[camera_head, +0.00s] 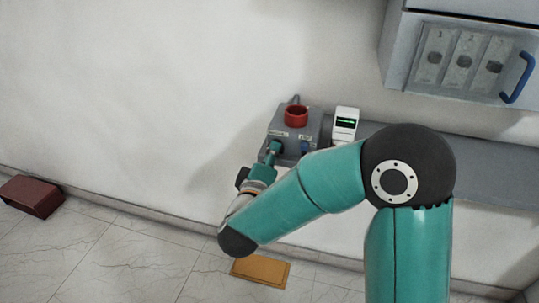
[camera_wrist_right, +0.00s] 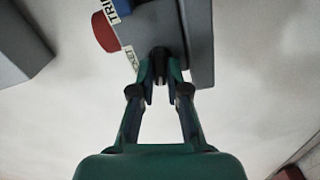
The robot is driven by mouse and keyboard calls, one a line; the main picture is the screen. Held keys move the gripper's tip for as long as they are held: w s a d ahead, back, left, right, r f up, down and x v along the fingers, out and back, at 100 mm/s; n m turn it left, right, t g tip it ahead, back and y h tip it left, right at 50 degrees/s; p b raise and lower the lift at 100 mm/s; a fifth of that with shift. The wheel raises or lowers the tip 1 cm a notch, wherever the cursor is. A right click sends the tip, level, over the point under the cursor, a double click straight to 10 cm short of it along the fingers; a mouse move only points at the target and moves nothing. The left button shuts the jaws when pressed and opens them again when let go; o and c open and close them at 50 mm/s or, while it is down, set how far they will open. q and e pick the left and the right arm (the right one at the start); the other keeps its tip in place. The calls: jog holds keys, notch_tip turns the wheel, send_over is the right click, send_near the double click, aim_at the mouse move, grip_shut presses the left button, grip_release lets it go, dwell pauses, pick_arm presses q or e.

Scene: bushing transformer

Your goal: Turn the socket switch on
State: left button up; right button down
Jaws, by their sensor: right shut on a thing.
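A grey socket box (camera_head: 279,123) stands against the wall with a red round part (camera_head: 296,116) on top and a small blue part (camera_head: 304,147) on its front. My right gripper (camera_head: 273,149) is at the left of the box's front face. In the right wrist view, the fingers of my right gripper (camera_wrist_right: 160,76) close around a small dark switch knob (camera_wrist_right: 159,55) on the grey box (camera_wrist_right: 177,25). The fingertips hide part of the knob, so I cannot tell its exact angle. My left gripper is not in view.
A white meter with a green display (camera_head: 345,122) stands right of the box on a grey ledge (camera_head: 483,168). A grey cabinet with a blue handle (camera_head: 517,78) hangs at upper right. A dark red block (camera_head: 32,196) and a yellow plate (camera_head: 260,271) lie on the floor.

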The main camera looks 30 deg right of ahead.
jog(key=shift+d+f+m+b, duration=0.1)
jog(key=shift+m+b, duration=1.35)
jog(key=shift+m, duration=2.4)
jog(key=shift+d+f+m+b, duration=0.1)
jog(key=shift+m+b, duration=1.3)
jog(key=shift+m, duration=2.45)
jog(key=c, duration=1.4)
grip_release()
jog(key=shift+c, duration=0.2)
jog(key=shift+r, duration=0.1)
jog(key=shift+a, duration=0.15)
